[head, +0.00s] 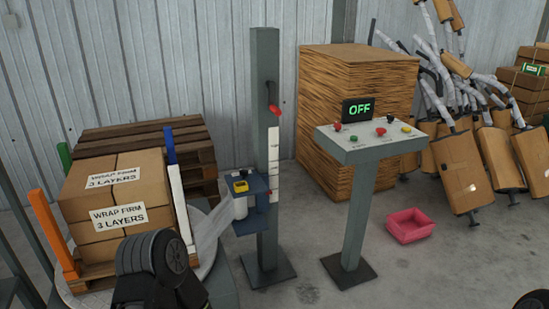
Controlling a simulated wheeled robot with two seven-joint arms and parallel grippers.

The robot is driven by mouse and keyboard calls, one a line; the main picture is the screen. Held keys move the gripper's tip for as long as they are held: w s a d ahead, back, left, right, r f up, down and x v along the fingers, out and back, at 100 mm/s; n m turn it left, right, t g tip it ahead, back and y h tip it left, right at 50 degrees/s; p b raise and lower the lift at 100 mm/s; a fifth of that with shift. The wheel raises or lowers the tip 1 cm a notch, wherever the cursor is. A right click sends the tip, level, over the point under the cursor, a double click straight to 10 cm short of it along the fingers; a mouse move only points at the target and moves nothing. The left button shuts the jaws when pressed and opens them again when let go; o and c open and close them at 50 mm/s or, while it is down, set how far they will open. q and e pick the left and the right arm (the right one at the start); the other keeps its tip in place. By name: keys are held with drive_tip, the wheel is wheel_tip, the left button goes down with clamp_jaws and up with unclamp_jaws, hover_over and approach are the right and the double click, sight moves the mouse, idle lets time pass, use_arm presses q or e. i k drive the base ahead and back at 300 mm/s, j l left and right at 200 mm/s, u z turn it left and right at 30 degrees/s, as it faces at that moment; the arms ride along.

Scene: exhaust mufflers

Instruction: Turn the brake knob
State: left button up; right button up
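A small yellow block with a dark top (240,186) sits on the blue film carriage (252,222) on the grey mast (265,150); it may be the brake knob, but it is too small to tell. A white film roll (240,207) stands in the carriage, and clear film runs from it toward the boxes. A red handle (275,109) is higher on the mast. Neither gripper's fingers show. Black parts of my arms show at the bottom, left of centre and in the right corner.
Wrapped-label boxes (118,200) stand on a pallet between coloured corner posts. A control pedestal (365,152) with several buttons and an "OFF" display (358,110) stands right of the mast. A pink bin (410,226) is on the floor. Mufflers (460,172) lean at right. The front floor is clear.

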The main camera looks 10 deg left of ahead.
sight(245, 173)
drive_tip(key=i+j, duration=0.15)
drive_tip(key=i, duration=0.25)
drive_tip(key=i+j+z, duration=0.1)
drive_tip(key=i, duration=0.35)
drive_tip(key=i+j, duration=0.2)
drive_tip(key=i, duration=0.2)
drive_tip(key=i+j, duration=0.15)
drive_tip(key=i, duration=0.3)
drive_tip(key=l+z, duration=0.05)
